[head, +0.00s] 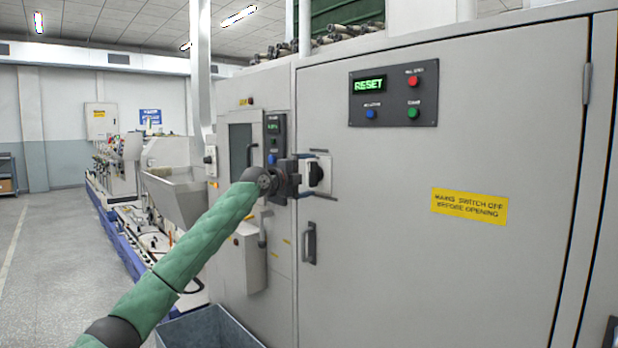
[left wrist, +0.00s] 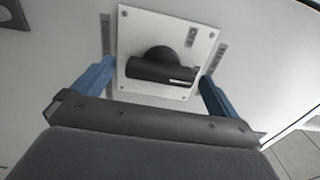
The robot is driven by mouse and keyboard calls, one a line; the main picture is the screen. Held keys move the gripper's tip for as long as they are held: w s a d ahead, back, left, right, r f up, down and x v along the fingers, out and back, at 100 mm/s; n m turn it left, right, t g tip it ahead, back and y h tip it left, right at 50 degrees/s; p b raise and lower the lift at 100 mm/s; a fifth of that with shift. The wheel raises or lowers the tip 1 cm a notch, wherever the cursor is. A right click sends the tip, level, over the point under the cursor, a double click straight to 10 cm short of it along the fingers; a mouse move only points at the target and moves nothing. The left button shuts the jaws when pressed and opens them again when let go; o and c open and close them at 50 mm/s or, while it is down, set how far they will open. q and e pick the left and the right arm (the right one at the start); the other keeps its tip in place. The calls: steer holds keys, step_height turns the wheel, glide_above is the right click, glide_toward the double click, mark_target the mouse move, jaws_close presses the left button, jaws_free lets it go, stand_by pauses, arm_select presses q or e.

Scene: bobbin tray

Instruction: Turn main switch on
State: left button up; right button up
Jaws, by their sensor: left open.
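The main switch is a black rotary handle (head: 315,174) on a pale square plate (head: 326,163), on the left part of the large grey cabinet door. In the left wrist view the black handle (left wrist: 158,68) lies across the picture on its plate (left wrist: 185,25). My left gripper (head: 310,174) is at the switch. How close the tips are to the plate is hard to tell. My right gripper is not in view.
A panel (head: 393,93) with a green "RESET" display and several buttons is up and right of the switch. A yellow warning label (head: 469,205) is on the door. A door handle (head: 309,243) sits below the switch. A grey-blue bin (head: 210,328) stands on the floor below my arm.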

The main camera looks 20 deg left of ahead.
arm_select(q)
steer(key=v, duration=0.7)
steer(key=shift+b, duration=0.4)
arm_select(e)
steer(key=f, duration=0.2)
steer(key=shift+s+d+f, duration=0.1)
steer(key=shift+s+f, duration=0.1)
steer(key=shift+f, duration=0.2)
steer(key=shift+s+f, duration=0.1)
